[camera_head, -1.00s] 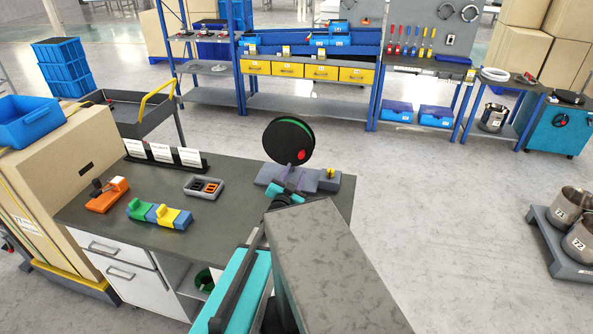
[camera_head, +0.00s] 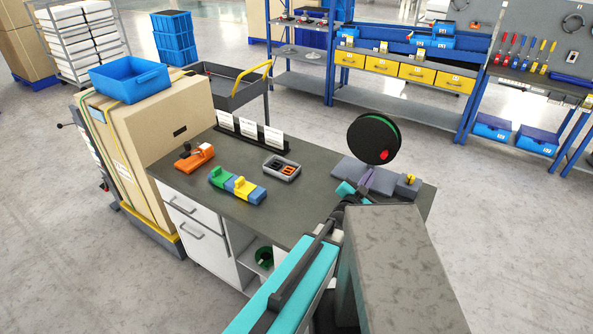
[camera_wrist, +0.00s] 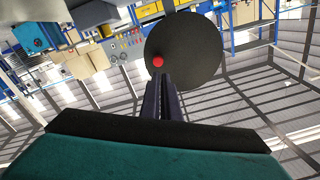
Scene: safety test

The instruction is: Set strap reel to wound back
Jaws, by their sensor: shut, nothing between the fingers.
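The strap reel (camera_head: 374,139) is a black disc with a green rim and a red knob (camera_head: 384,155) low on its face. It stands on a grey base (camera_head: 362,172) at the right end of the workbench. In the wrist view the reel's dark face (camera_wrist: 190,48) fills the upper middle, with the red knob (camera_wrist: 158,62) near its lower left. My gripper (camera_wrist: 165,80) is shut and empty, its fingertips just below the knob in that view. I cannot tell whether they touch it. In the head view my arm hides part of the base.
On the workbench (camera_head: 310,205) lie an orange tool (camera_head: 190,160), a green, blue and yellow block set (camera_head: 237,185), a grey tray (camera_head: 282,168) and a white card rack (camera_head: 248,128). A blue bin (camera_head: 128,78) sits on a large carton. Shelves stand behind.

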